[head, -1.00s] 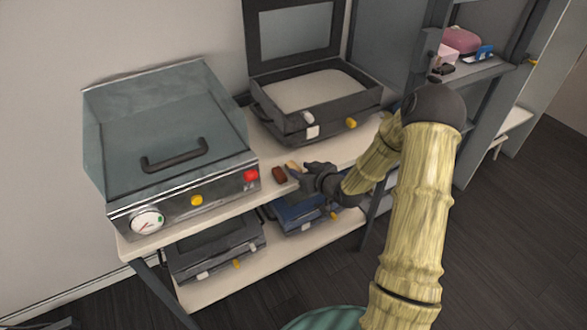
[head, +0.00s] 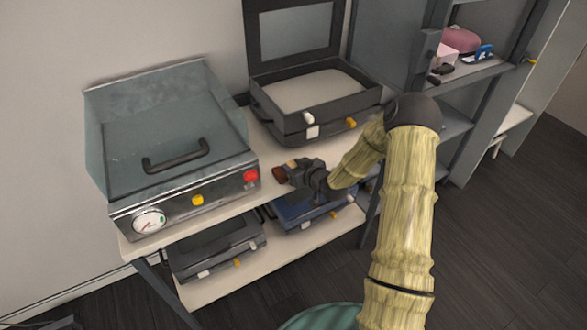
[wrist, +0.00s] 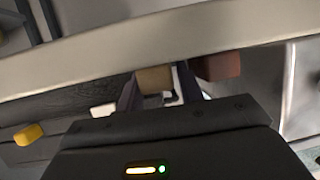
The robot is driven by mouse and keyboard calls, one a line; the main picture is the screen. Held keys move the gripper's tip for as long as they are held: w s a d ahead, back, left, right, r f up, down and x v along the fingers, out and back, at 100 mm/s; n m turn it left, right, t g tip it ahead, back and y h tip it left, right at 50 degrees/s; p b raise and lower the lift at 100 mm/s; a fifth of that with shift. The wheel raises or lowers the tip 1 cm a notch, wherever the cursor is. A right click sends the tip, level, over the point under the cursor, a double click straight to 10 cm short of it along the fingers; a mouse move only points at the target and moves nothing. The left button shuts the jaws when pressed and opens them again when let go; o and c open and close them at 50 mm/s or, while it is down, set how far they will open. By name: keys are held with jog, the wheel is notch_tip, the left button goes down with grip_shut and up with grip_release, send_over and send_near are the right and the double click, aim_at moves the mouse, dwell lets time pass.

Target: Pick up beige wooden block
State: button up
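The beige wooden block (wrist: 154,79) shows in the wrist view between the two fingers of my gripper (wrist: 158,90). The fingers are apart, with a gap visible beside the block on the right, so my gripper looks open around its near end. In the head view the beige block (head: 291,165) is a small piece at the tips of my gripper (head: 290,172), mostly hidden by it. It is at the front edge of the upper shelf (head: 232,204).
A reddish-brown block (wrist: 218,66) is just right of the fingers in the wrist view. A grey grill machine (head: 165,130) stands left on the shelf, and an open black case (head: 318,95) stands behind. Closed cases, one blue (head: 300,214), lie on the lower shelf.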

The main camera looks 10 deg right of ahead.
aim_at(293, 166)
jog(key=c, duration=0.6)
notch_tip(293, 166, up, 10)
jog(key=shift+b, duration=0.3)
dwell(0.4)
